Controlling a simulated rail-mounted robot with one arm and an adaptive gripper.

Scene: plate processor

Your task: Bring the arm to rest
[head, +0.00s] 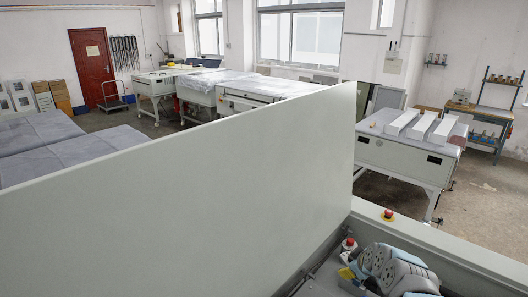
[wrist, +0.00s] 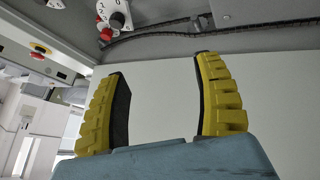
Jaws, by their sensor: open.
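In the wrist view, my gripper (wrist: 160,66) has two yellow ribbed fingers with dark inner pads. They stand wide apart, with nothing between them. A pale, flat surface lies behind the fingers. In the head view, part of my arm shows at the lower right, beside the big raised pale panel (head: 230,190). My fingertips cannot be made out clearly there.
A red stop button (head: 389,213) sits on the machine's right edge. The wrist view shows a red-and-yellow button (wrist: 39,51) and a white dial (wrist: 115,17). Beyond the panel stands a table (head: 400,160) bearing white boxes (head: 421,128). Open floor lies beyond.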

